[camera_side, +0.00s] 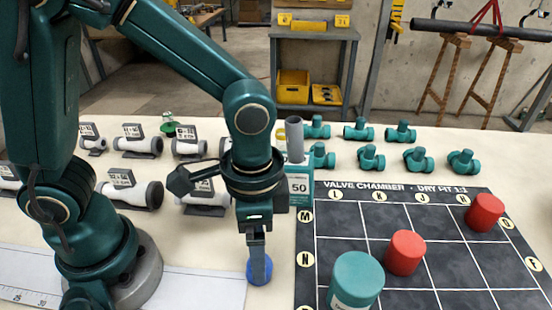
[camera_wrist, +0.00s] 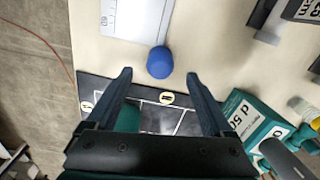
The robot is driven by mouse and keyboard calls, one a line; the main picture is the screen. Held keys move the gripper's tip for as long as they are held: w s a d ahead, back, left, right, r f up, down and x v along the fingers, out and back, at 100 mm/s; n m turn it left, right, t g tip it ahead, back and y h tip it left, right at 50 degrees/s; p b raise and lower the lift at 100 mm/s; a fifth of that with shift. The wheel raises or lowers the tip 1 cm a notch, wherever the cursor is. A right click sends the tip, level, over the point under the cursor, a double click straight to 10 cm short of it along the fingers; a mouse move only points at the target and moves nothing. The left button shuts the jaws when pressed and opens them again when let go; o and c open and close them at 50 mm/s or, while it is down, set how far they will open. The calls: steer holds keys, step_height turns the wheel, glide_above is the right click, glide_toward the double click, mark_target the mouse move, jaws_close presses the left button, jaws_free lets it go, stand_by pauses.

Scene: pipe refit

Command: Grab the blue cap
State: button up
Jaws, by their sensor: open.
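The blue cap (camera_side: 260,271) rests on the cream table, beside the left edge of the dark grid mat and at the right end of the white ruler plate. In the wrist view the blue cap (camera_wrist: 159,62) lies ahead of the fingertips, between their lines and a little apart from them. My gripper (camera_side: 257,283) points down over the cap in the side view, and its finger hides part of it. In the wrist view my gripper (camera_wrist: 158,75) has its two fingers spread wide with nothing between the tips.
The mat (camera_side: 337,246) carries a teal cylinder (camera_side: 355,281) and two red cylinders (camera_side: 405,253) (camera_side: 485,212). A teal box marked 50 (camera_side: 300,188) stands behind my gripper. White pipes (camera_side: 139,145) lie at the left, and several teal fittings (camera_side: 371,158) stand at the back.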

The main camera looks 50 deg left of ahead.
steer(key=shift+f, duration=2.25)
jaws_close()
